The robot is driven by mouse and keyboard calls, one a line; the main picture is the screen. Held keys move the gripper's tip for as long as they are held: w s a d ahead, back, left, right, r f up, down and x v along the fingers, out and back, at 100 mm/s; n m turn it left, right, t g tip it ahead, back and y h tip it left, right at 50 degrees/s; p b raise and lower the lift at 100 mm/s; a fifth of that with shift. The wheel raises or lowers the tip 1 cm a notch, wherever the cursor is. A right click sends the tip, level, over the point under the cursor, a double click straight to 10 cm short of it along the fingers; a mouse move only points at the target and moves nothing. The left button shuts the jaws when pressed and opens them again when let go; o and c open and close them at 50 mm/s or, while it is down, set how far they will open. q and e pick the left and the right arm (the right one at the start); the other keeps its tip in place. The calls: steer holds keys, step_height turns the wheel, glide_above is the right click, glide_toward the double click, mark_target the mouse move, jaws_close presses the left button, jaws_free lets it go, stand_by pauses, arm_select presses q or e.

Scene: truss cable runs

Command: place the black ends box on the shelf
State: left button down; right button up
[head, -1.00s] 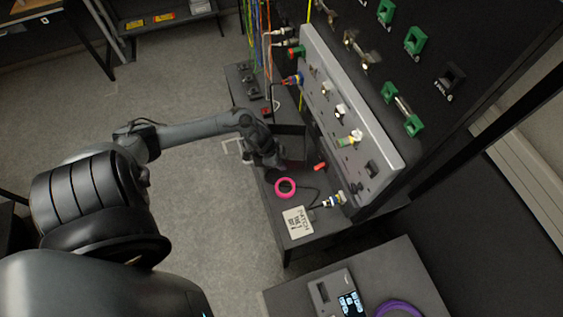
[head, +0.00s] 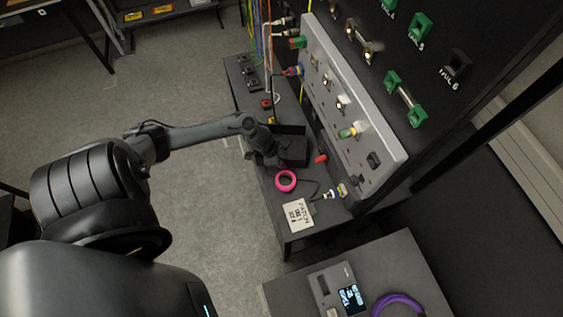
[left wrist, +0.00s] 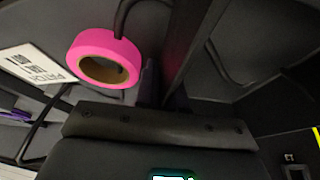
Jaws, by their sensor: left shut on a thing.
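The black ends box (head: 292,148) is a dark, open-looking box at the middle of the head view. My left gripper (head: 268,156) is shut on its left side; the fingertips are hard to make out against the black. The box is over or on the dark shelf (head: 297,238) below the grey panel; I cannot tell whether it touches the shelf. In the left wrist view, dark surfaces fill much of the picture and the box's outline is unclear. My right gripper is not in view.
A pink tape roll (head: 286,181) and a white patch card (head: 298,214) lie on the shelf near the box. A red piece (head: 320,158) lies beside it. The grey connector panel (head: 352,110) rises close on the right. Cables hang behind.

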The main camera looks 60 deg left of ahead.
arm_select(q)
steer(key=c, duration=1.5)
jaws_free()
steer(key=p+v, duration=0.3)
steer(key=v, duration=0.8)
steer(key=d+r+t+y, duration=0.2)
steer(key=d, duration=1.2)
steer(key=s+d+r+n, duration=0.1)
steer(key=s+d+r, duration=0.1)
steer(key=d+r, duration=0.1)
steer(key=s+d+r+n+g, duration=0.1)
steer(key=s+d+r+n, duration=0.1)
steer(key=s+d+r, duration=0.1)
steer(key=s+d+r+n+g, duration=0.1)
steer(key=s+d+r, duration=0.1)
steer(key=d+r, duration=0.1)
steer(key=shift+s+d+r+n, duration=0.15)
steer(key=shift+s+d+r, duration=0.05)
steer(key=shift+r, duration=0.2)
steer(key=shift+s+d+r+n, duration=0.15)
steer(key=shift+s+r, duration=0.05)
steer(key=shift+r, duration=0.2)
